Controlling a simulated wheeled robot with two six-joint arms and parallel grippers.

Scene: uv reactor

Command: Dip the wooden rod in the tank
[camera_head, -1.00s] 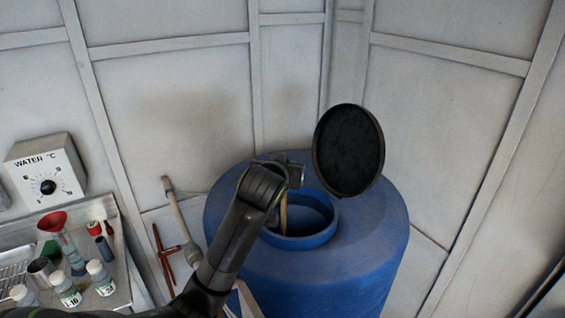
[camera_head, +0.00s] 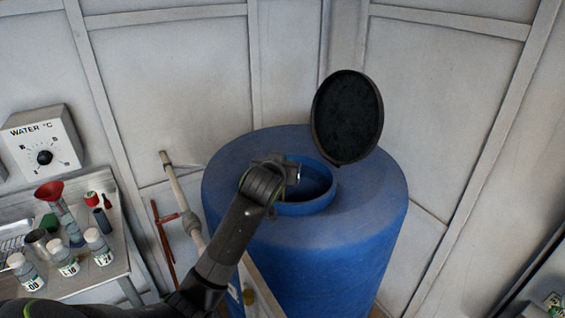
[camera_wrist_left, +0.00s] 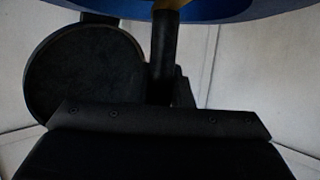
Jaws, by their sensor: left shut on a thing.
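The blue tank (camera_head: 330,250) stands in the middle of the head view with its round opening (camera_head: 318,186) uncovered. Its dark lid (camera_head: 347,115) stands raised behind the opening. My left gripper (camera_head: 285,172) is at the left side of the opening, near rim height. It is shut on the wooden rod; a tan bit of the rod (camera_wrist_left: 172,4) shows at the top edge of the left wrist view. The rest of the rod is hidden in the head view by the gripper and the tank rim. My right gripper is not in view.
At left, a bench holds white-capped bottles (camera_head: 97,246), a red funnel (camera_head: 49,190) and a dark tube (camera_head: 102,221). A water dial box (camera_head: 42,141) is above. Pipes with a red handle (camera_head: 163,243) stand between bench and tank. Pale wall panels close the back.

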